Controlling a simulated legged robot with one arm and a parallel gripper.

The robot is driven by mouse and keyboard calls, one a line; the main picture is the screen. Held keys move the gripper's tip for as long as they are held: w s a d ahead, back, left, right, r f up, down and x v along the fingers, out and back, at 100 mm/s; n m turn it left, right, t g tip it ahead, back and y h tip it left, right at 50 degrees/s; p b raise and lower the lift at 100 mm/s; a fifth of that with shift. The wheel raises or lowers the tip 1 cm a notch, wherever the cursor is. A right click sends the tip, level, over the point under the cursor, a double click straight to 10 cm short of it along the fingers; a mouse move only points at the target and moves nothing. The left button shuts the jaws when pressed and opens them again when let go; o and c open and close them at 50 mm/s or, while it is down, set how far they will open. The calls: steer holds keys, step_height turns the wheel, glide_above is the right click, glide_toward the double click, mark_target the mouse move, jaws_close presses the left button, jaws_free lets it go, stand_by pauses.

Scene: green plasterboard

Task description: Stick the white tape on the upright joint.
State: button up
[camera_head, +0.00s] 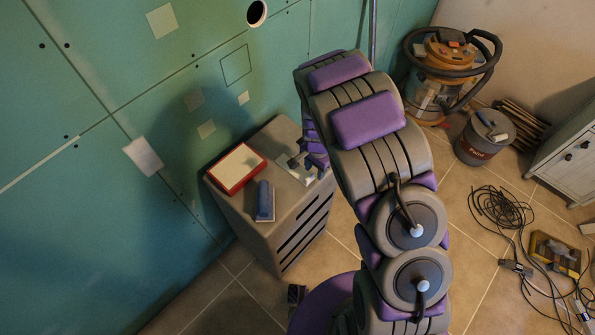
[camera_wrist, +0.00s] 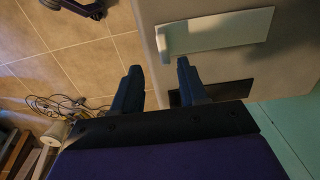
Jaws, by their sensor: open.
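My gripper (camera_wrist: 159,68) is open, with two dark blue fingers apart and nothing between them. In the head view it (camera_head: 303,163) is partly hidden by my arm, over the far side of the grey cabinet. A pale flat strip with a raised whitish end (camera_wrist: 220,33), possibly the white tape, lies on the cabinet top just beyond the fingertips. It also shows in the head view (camera_head: 292,171), partly covered. The upright joint (camera_head: 180,202) is a thin slanting line on the green plasterboard wall. A white rectangular piece (camera_head: 142,156) is on the wall at this joint.
The grey cabinet (camera_head: 285,225) also bears a red-framed white pad (camera_head: 237,168) and a blue block-like tool (camera_head: 264,201). A vacuum cleaner (camera_head: 448,65), bucket (camera_head: 485,138), coiled cable (camera_head: 500,207) and yellow tool (camera_head: 555,254) stand or lie on the tiled floor at right.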

mark_target(311, 174)
steer(key=f, duration=0.4)
steer(key=shift+w+a+f+b, duration=0.15)
steer(key=shift+a+b, duration=0.2)
steer(key=shift+b, duration=0.05)
steer(key=shift+a, duration=0.55)
steer(key=shift+c, duration=0.9)
steer(key=shift+d, duration=0.9)
steer(key=c, duration=0.6)
steer(key=shift+a, duration=0.6)
jaws_close()
